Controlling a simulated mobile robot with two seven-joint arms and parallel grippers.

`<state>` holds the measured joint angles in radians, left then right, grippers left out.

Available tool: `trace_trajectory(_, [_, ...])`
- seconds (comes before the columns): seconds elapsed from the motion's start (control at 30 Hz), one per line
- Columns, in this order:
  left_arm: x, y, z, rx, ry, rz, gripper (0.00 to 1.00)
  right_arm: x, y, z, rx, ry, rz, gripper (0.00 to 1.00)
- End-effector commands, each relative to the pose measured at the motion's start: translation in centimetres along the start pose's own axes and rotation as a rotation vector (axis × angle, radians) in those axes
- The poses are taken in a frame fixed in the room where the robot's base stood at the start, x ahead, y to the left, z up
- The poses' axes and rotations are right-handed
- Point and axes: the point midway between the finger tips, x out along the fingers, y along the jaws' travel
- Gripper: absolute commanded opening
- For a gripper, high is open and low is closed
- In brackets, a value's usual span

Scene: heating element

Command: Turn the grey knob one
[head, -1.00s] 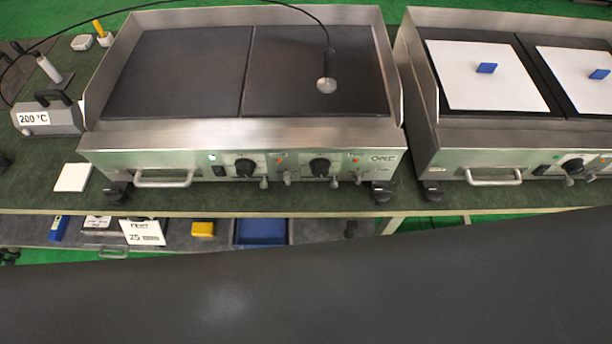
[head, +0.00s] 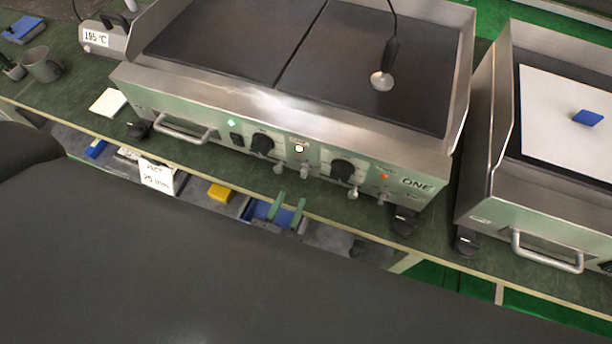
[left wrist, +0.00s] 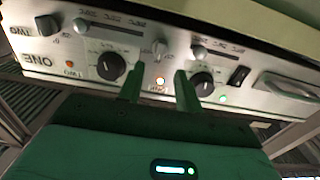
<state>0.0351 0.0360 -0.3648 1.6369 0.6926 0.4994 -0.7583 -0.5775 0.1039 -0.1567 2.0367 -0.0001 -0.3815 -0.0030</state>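The griddle marked ONE (head: 418,185) has a steel front panel with two black dials and several small grey knobs along its lower edge. Grey knobs show left of centre (head: 278,168), at centre (head: 304,170) and below the right dial (head: 353,192). My left gripper (head: 288,208) is in front of and below this panel, its two green fingers apart. In the left wrist view the panel is upside down. There the open fingers (left wrist: 159,69) point at the panel between the black dials, with a grey knob (left wrist: 160,47) just beyond the gap. My right gripper is not in view.
A green lamp (head: 231,122) and a bright lamp (head: 299,148) glow on the panel. A steel handle (head: 185,133) projects at its left. A probe (head: 382,80) hangs over the plate. A second griddle (head: 490,212) stands right. A yellow block (head: 220,193) lies on the lower shelf.

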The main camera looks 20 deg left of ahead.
Motion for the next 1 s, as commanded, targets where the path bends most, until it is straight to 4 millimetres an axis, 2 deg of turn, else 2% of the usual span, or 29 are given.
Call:
trace_trajectory(0.5, [6.6, 0.0, -0.1, -0.002, 0.001, -0.001, 0.35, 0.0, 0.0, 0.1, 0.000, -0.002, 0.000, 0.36])
trace_trajectory(0.67, [7.5, 0.0, -0.1, 0.000, 0.000, 0.000, 0.35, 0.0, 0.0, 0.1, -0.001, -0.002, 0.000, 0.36])
trace_trajectory(0.93, [7.7, 0.0, 0.0, -0.001, -0.001, 0.000, 0.35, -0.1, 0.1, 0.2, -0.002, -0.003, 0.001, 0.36])
trace_trajectory(1.0, [7.6, 0.0, 0.0, -0.001, -0.001, 0.000, 0.28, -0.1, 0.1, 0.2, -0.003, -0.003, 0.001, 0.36])
